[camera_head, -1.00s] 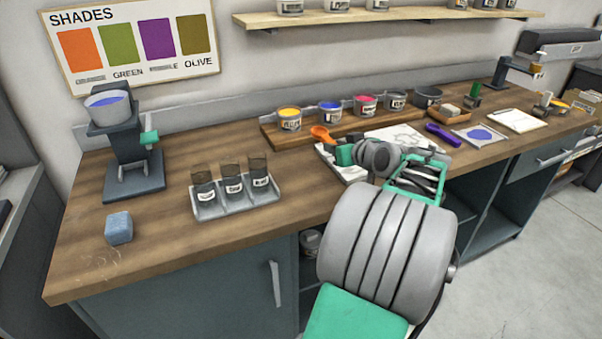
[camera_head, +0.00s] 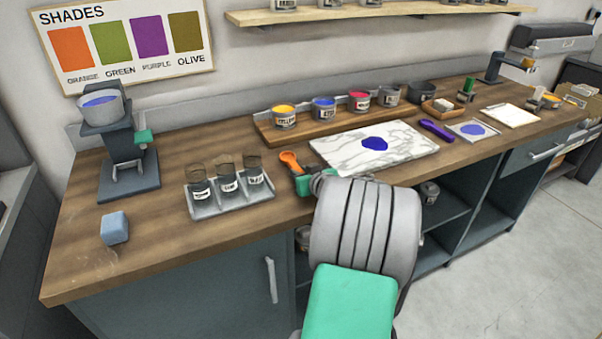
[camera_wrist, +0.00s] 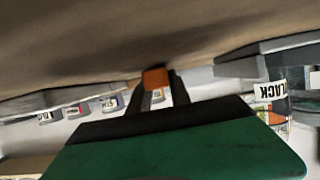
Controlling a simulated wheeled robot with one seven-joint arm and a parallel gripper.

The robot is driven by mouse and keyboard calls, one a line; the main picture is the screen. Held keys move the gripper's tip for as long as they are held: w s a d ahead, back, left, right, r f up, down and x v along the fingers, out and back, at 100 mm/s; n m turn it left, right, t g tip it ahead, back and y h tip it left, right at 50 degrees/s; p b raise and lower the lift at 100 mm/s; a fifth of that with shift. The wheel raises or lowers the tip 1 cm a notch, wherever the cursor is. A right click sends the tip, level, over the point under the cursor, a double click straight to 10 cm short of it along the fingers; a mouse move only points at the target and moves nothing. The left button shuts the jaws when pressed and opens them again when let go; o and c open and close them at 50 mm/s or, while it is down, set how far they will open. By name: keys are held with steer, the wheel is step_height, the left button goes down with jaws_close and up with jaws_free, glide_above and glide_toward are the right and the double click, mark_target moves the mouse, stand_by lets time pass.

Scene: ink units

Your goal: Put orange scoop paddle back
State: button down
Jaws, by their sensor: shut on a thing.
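The orange scoop paddle (camera_head: 290,160) is at my fingertips above the worktop, just right of the three-cup tray. My gripper (camera_head: 300,172) is shut on it; my arm hides part of the hand. In the wrist view an orange piece of the paddle (camera_wrist: 157,78) sits between the dark fingers. I cannot tell from the head view whether the paddle touches the wood. A purple scoop paddle (camera_head: 437,130) lies right of the white marbled slab (camera_head: 345,152), which bears a blue-purple ink blob (camera_head: 374,144).
The grey tray (camera_head: 232,206) holds three dark cups close to my gripper's left. A board with several ink cans (camera_head: 284,117) stands behind. A blue block (camera_head: 114,228) and a dark stand with a bowl (camera_head: 128,165) are at left.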

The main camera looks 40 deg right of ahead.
steer(key=c, duration=1.2)
jaws_free()
steer(key=shift+f, duration=0.1)
steer(key=shift+r+p, duration=0.3)
steer(key=shift+p, duration=0.05)
steer(key=b+v, duration=0.1)
steer(key=v, duration=1.1)
steer(key=shift+f, duration=0.1)
